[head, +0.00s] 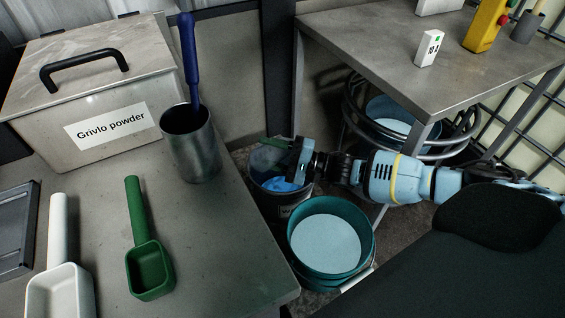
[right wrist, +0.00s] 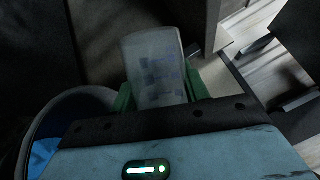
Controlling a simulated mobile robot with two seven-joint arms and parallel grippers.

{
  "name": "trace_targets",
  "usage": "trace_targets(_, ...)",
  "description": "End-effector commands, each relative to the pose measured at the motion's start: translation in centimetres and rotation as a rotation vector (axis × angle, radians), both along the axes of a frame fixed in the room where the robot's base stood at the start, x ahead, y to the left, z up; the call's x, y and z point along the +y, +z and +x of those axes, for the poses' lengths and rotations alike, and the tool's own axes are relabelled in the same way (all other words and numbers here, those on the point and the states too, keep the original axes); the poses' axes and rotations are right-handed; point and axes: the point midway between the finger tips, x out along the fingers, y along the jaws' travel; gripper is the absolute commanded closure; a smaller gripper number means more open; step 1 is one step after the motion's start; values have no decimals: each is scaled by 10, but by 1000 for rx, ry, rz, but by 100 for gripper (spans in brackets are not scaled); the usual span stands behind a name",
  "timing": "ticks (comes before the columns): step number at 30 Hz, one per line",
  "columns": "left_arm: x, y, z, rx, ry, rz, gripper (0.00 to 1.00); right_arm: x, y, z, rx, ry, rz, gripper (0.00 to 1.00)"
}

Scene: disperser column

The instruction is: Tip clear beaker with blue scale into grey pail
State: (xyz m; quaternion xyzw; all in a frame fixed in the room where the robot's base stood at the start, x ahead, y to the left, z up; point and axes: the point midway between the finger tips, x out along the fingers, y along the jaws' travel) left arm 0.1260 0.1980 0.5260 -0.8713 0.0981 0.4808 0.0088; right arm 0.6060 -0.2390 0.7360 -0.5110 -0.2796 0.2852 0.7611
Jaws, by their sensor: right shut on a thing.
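My right gripper (head: 281,145) reaches in from the right in the head view and is over a dark grey pail (head: 291,211). Blue material (head: 284,184) shows inside the pail. In the right wrist view the green fingers are shut on a clear beaker (right wrist: 153,62) with blue scale marks, one finger on each side. The pail's rim (right wrist: 72,95) and blue contents show at lower left there, beside the beaker. In the head view the beaker is hard to make out against the pail, and its tilt is unclear. My left gripper is not in view.
A teal bucket (head: 369,246) with pale blue contents stands in front of the pail. Another bucket (head: 391,113) is under the right table (head: 400,45). The left bench (head: 225,250) holds a metal cup (head: 192,150), powder box (head: 95,90), green scoop (head: 148,268) and white scoop (head: 60,285).

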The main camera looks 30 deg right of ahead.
Motion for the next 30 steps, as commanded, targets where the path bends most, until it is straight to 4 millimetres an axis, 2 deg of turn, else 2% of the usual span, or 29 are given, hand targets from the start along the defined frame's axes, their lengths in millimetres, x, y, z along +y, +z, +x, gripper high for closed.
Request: trace_targets(30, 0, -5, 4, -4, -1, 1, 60, -6, 5, 3, 58, 0, 124, 77)
